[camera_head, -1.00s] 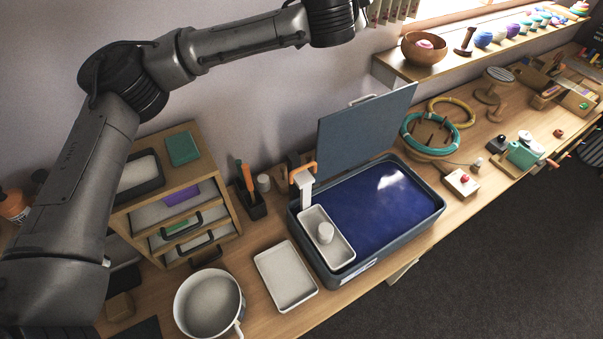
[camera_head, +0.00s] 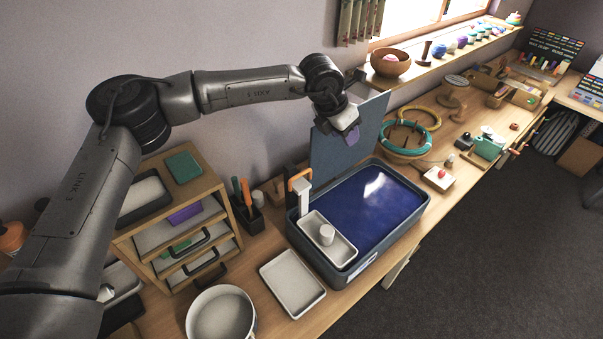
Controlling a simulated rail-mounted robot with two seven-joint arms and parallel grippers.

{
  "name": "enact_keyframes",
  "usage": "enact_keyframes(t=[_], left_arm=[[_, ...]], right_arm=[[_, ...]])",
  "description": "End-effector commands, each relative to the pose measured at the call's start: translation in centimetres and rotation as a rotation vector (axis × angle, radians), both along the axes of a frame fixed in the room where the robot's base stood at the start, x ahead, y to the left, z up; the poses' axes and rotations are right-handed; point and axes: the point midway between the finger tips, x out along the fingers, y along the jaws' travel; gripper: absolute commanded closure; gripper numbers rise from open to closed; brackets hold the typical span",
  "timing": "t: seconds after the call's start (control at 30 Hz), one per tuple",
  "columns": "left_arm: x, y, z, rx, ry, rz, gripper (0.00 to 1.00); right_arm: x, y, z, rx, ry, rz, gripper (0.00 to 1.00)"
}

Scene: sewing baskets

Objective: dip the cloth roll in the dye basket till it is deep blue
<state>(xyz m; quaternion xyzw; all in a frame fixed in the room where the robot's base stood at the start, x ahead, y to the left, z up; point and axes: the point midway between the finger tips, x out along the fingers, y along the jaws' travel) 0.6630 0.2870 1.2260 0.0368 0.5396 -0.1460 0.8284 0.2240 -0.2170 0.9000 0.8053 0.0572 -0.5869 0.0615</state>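The dye basket (camera_head: 419,209) is a dark blue-grey tub of deep blue liquid on the bench, its lid (camera_head: 340,150) raised behind it. My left gripper (camera_head: 348,130) is in front of the raised lid, above the tub's back side and apart from the roll. A small purplish patch shows at its tip; I cannot tell what it is, or whether the fingers are open. My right gripper is not in view.
An orange-handled clamp (camera_head: 300,182) stands at the tub's back left corner. A flat white tray (camera_head: 292,283) and a white pot (camera_head: 221,314) are to the left of the tub. A wooden drawer unit (camera_head: 178,223) stands further left. Wooden hoops (camera_head: 409,134) lie beyond the tub.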

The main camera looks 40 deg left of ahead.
Motion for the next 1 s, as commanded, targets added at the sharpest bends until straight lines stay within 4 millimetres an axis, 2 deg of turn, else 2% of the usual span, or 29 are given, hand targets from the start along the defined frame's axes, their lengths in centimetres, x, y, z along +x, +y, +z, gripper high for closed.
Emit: enact_keyframes(t=[0.1, 0.2, 0.4, 0.57, 0.67, 1.0], left_arm=[[-1.7, 3.0, -0.9, 0.187, 0.113, 0.027, 0.62], [-3.1, 4.7, -1.2, 0.292, 0.201, 0.052, 0.62], [-5.1, 6.1, -1.3, 0.375, 0.325, 0.081, 0.62], [-5.5, 6.6, -2.1, 0.391, 0.353, 0.092, 0.62], [-5.4, 6.8, -3.3, 0.389, 0.353, 0.095, 0.62], [-5.2, 8.0, -9.5, 0.388, 0.352, 0.094, 0.62]], right_arm=[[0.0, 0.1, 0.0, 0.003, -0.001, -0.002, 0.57], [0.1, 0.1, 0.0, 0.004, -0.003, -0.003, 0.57], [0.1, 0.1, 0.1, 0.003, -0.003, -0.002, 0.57], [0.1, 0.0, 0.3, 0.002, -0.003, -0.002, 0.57], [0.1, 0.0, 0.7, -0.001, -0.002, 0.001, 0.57], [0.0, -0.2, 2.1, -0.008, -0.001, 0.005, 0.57]])
